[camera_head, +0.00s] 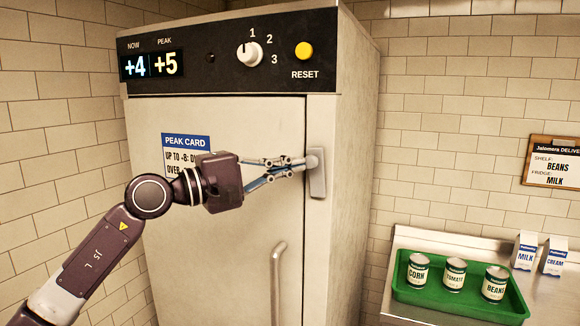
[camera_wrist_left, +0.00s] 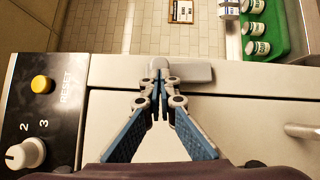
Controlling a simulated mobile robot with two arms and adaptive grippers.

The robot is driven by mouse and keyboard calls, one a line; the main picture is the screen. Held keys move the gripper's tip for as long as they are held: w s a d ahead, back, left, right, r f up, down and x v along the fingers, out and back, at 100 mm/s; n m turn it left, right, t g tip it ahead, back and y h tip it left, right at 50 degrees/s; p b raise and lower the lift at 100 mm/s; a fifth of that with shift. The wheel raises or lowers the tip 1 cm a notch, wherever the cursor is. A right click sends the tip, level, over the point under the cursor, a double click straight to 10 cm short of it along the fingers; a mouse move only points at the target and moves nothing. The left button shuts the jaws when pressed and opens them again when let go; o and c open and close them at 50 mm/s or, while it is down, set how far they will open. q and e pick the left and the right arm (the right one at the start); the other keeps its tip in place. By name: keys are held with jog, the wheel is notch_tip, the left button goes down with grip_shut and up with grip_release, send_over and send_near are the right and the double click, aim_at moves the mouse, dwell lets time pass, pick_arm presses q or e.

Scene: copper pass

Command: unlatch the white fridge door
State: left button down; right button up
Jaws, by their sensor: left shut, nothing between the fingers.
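The white fridge (camera_head: 240,120) stands upright with its door (camera_head: 220,240) closed against the body. A grey latch (camera_head: 317,174) sits at the door's right edge, below the control panel; it also shows in the left wrist view (camera_wrist_left: 195,73). My left gripper (camera_head: 308,162) reaches across the door from the left. Its fingers are shut and empty, with the tips at the latch's upper part. In the left wrist view the fingertips (camera_wrist_left: 160,72) overlap the latch; whether they press on it I cannot tell. The door handle (camera_head: 277,283) is lower down. My right gripper is not in view.
The control panel (camera_head: 230,52) has a knob (camera_head: 249,54) and a yellow reset button (camera_head: 304,50). A peak card (camera_head: 172,142) is on the door, partly behind my gripper. A green tray (camera_head: 455,300) with three cans stands on the counter at right, beside two cartons (camera_head: 524,251).

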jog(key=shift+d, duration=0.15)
pick_arm(q)
jog(key=r+v, duration=0.1)
jog(key=v, duration=1.1)
jog(key=shift+f, duration=0.45)
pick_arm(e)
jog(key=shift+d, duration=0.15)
